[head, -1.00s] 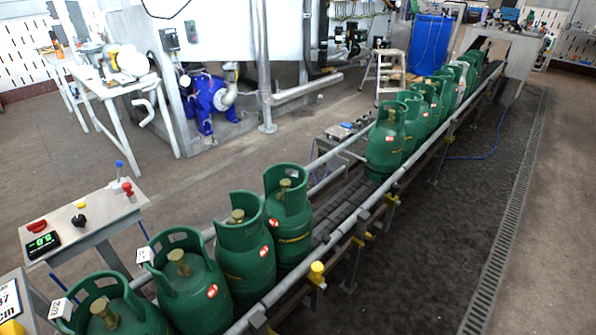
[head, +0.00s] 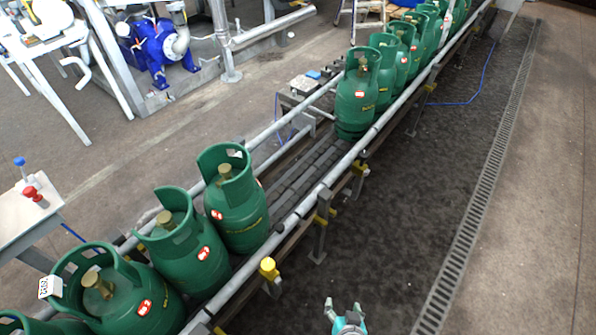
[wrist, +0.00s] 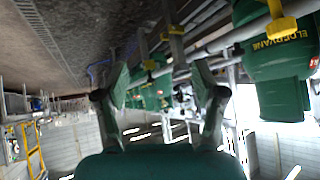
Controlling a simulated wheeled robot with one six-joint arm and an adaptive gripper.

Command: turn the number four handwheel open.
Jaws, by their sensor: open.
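Green gas cylinders with brass-coloured handwheels stand upright in a row on the conveyor in the head view. The near group has a lead cylinder (head: 237,205) with its handwheel (head: 224,172). Behind it are a second handwheel (head: 165,219) and a third (head: 97,286), with another cylinder (head: 30,326) cut off at the lower left corner. I see no number marking a handwheel as four. My gripper (head: 343,306) is open and empty at the bottom of the head view, right of the conveyor and apart from the cylinders. Its spread fingers also show in the wrist view (wrist: 159,68).
The conveyor's rail (head: 300,215) carries yellow-capped fittings (head: 268,267). Bare slats lie between the near cylinders and a far group (head: 357,100). A control table (head: 22,218) stands at the left. The dark floor right of the conveyor is clear, with a drain grate (head: 480,190).

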